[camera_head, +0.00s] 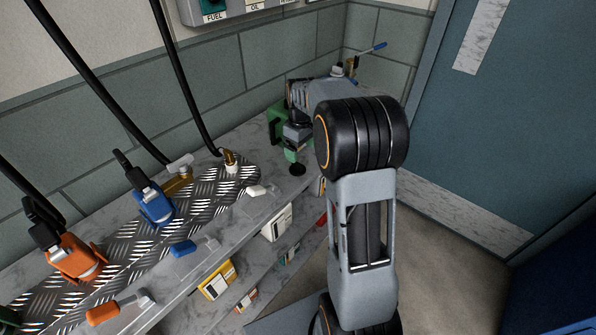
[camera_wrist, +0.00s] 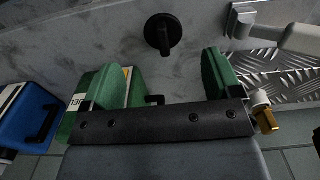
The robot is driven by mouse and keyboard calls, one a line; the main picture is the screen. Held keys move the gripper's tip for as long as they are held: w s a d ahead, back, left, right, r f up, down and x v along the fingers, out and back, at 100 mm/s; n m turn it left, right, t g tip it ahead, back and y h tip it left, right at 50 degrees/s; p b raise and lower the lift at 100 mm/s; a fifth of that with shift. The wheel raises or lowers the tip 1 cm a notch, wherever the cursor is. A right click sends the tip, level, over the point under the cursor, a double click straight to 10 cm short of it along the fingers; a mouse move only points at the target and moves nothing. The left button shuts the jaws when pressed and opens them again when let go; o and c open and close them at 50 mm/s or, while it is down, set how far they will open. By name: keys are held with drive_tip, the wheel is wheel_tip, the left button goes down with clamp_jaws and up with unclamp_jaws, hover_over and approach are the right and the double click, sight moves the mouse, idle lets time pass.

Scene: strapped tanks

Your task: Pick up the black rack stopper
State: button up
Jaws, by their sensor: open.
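The black rack stopper (camera_wrist: 163,32), a round black disc with a raised grip bar, sits on the grey marbled surface at the top middle of the wrist view. In the head view a small black disc (camera_head: 298,168), seemingly the stopper, shows near the bench edge just below my gripper (camera_head: 291,152). In the wrist view my gripper (camera_wrist: 157,78) is open, its two green fingers wide apart with nothing held. The stopper lies beyond the fingertips, roughly in line with the gap between them.
A green box (camera_wrist: 112,92) stands by the left finger, with a blue box (camera_wrist: 25,115) farther left. A brass fitting (camera_wrist: 266,119) and tread plate (camera_wrist: 285,72) are at right. Blue (camera_head: 152,205) and orange (camera_head: 72,258) strapped fittings stand on the bench, away from my gripper.

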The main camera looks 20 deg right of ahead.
sight(300, 165)
drive_tip(key=shift+w+a+f+b, duration=0.1)
drive_tip(key=shift+f+b, duration=0.1)
drive_tip(key=shift+f, duration=2.15)
drive_tip(key=shift+a+f+b, duration=0.1)
drive_tip(key=shift+f+b, duration=0.05)
drive_tip(key=shift+f, duration=2.15)
drive_tip(key=c, duration=0.9)
